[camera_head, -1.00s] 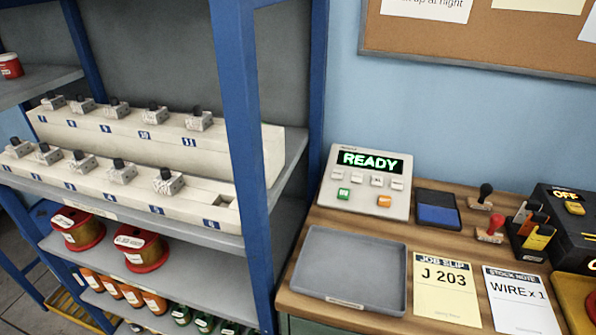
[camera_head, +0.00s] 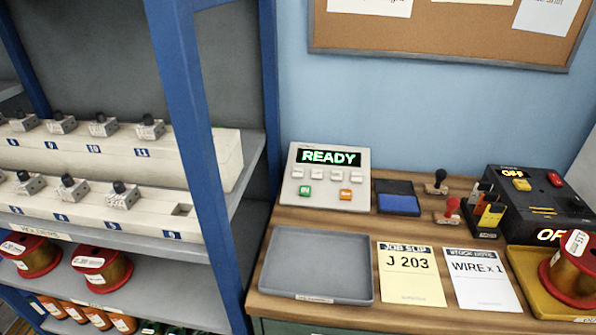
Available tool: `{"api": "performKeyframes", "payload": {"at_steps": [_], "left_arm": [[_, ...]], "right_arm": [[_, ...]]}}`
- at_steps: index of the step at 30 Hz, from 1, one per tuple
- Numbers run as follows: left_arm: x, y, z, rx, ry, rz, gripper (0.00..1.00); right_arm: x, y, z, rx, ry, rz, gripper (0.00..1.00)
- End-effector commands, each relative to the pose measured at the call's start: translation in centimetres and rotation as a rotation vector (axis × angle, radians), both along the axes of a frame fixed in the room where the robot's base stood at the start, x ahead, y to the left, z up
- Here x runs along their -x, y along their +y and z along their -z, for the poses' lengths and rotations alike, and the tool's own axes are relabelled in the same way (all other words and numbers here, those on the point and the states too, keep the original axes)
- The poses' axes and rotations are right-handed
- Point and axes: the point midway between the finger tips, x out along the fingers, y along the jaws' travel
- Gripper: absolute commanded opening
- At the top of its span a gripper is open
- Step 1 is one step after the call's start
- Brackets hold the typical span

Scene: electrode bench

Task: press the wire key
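A light grey panel (camera_head: 325,204) stands on the wooden bench against the blue wall, its display (camera_head: 328,157) lit green with READY. Below the display is a row of small pale keys (camera_head: 327,175). Their labels are too small to read, so I cannot tell which one is the wire key. Under them are a green key (camera_head: 305,190) and an orange key (camera_head: 346,194). A job slip (camera_head: 411,275) reads J 203, and a stock note (camera_head: 482,280) reads WIRE x 1. Neither of my grippers is in view.
A grey tray (camera_head: 318,292) lies empty at the bench front. A blue ink pad (camera_head: 398,204), two stamps (camera_head: 447,212) and a black box (camera_head: 540,205) reading OFF stand to the right. A red-flanged spool (camera_head: 577,268) sits on a yellow tray (camera_head: 525,279). Blue shelving (camera_head: 190,130) flanks the left.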

Motion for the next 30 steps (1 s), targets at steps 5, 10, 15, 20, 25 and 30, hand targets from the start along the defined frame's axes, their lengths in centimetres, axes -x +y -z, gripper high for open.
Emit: {"api": "performKeyframes", "payload": {"at_steps": [5,10,15,20,25,30], "left_arm": [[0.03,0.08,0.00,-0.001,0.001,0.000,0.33],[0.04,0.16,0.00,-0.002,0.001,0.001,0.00],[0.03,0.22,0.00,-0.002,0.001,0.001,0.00],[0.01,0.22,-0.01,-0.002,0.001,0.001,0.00],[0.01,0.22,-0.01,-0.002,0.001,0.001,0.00],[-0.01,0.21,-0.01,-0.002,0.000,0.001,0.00]], "right_arm": [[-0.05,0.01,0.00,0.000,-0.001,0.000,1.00],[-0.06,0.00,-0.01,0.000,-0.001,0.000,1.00],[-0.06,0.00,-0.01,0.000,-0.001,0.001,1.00],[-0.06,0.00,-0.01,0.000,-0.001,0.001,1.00],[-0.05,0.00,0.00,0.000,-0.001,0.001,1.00],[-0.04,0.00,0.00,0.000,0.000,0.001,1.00]]}}
